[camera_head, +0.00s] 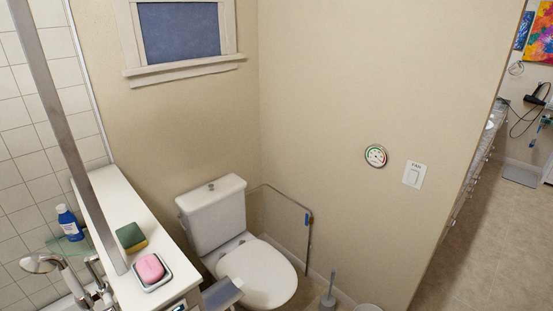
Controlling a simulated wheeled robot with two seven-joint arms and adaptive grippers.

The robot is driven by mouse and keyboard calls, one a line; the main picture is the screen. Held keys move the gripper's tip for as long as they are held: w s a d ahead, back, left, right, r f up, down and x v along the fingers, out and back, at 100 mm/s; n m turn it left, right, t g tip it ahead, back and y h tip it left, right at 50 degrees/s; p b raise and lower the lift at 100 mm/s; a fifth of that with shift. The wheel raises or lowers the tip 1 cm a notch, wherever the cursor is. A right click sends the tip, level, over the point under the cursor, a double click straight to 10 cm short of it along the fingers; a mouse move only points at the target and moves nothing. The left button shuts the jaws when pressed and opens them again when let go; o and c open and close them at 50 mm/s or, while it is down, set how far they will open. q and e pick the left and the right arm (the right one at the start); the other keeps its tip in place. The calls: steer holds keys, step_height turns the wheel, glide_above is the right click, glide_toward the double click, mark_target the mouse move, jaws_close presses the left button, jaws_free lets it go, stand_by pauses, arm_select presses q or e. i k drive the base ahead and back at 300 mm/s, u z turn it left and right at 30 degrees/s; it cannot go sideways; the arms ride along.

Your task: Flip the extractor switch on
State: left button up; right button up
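The extractor switch (413,175) is a white wall plate with a small dark label at its top that seems to read "FAN". It is mounted on the beige wall at the right, near the wall's right end. Its rocker is too small in the head view to tell whether it is on or off. Neither of my grippers shows in this view, and nothing touches the switch.
A round dial gauge (376,155) hangs just left of the switch. A white toilet (257,274), a bent grab rail (310,225) and a toilet brush (328,295) stand below. A white ledge (118,200) holds a sponge (131,237) and pink soap (150,268). Open floor (470,250) lies right.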

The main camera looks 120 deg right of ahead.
mark_target(413, 175)
steer(key=z, duration=4.9)
steer(key=k, duration=0.65)
steer(key=u, duration=0.15)
steer(key=i, duration=1.15)
steer(key=z, duration=0.85)
steer(key=i, duration=0.35)
steer(key=z, duration=0.35)
